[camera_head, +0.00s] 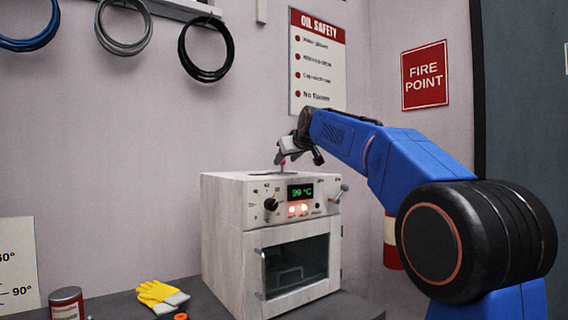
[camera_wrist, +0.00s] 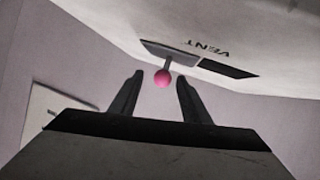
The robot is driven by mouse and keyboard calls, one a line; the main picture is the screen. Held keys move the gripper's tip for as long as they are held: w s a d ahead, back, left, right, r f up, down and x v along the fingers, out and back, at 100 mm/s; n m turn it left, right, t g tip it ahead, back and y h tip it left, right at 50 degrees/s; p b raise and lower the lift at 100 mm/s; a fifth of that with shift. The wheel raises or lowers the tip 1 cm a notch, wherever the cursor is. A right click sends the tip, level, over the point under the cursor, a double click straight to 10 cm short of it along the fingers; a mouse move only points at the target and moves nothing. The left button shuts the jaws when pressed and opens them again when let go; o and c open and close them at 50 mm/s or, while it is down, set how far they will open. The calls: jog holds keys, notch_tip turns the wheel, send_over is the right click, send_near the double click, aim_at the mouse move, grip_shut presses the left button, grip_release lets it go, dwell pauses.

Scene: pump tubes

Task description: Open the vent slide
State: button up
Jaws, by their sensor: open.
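The vent slide is a grey plate (camera_wrist: 168,52) on top of the oven, beside a dark slot (camera_wrist: 228,68) and the printed word VENT. A short stem with a pink ball knob (camera_wrist: 162,78) stands on the plate. In the wrist view my gripper (camera_wrist: 160,80) is open, with the knob seen between its two dark fingertips; contact cannot be told. In the head view my gripper (camera_head: 283,160) is just above the oven top, at the small pink knob (camera_head: 283,162). The white oven (camera_head: 222,225) stands on the bench; the slot is hard to see there.
The oven front has a black dial (camera_head: 270,204), a green 99 °C display (camera_head: 300,191), lit red lamps and a side lever (camera_head: 340,192). Yellow gloves (camera_head: 158,293) and a red can (camera_head: 66,303) lie left on the bench. The wall is close behind.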

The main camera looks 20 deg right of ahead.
jog(key=v, duration=1.3)
jog(key=shift+s+d, duration=0.1)
jog(key=shift+s, duration=0.05)
jog(key=s+a+f+m+g, duration=0.1)
jog(key=s+f+g, duration=0.2)
jog(key=s+f, duration=1.1)
jog(key=s+a+f+m+g, duration=0.1)
jog(key=s+f+g, duration=0.2)
jog(key=s+f, duration=1.1)
jog(key=s+a+f+g, duration=0.1)
jog(key=s+f+g, duration=0.1)
jog(key=s+f, duration=1.3)
notch_tip(320, 180, down, 11)
jog(key=shift+r+m+g, duration=0.2)
jog(key=shift+m+g, duration=0.2)
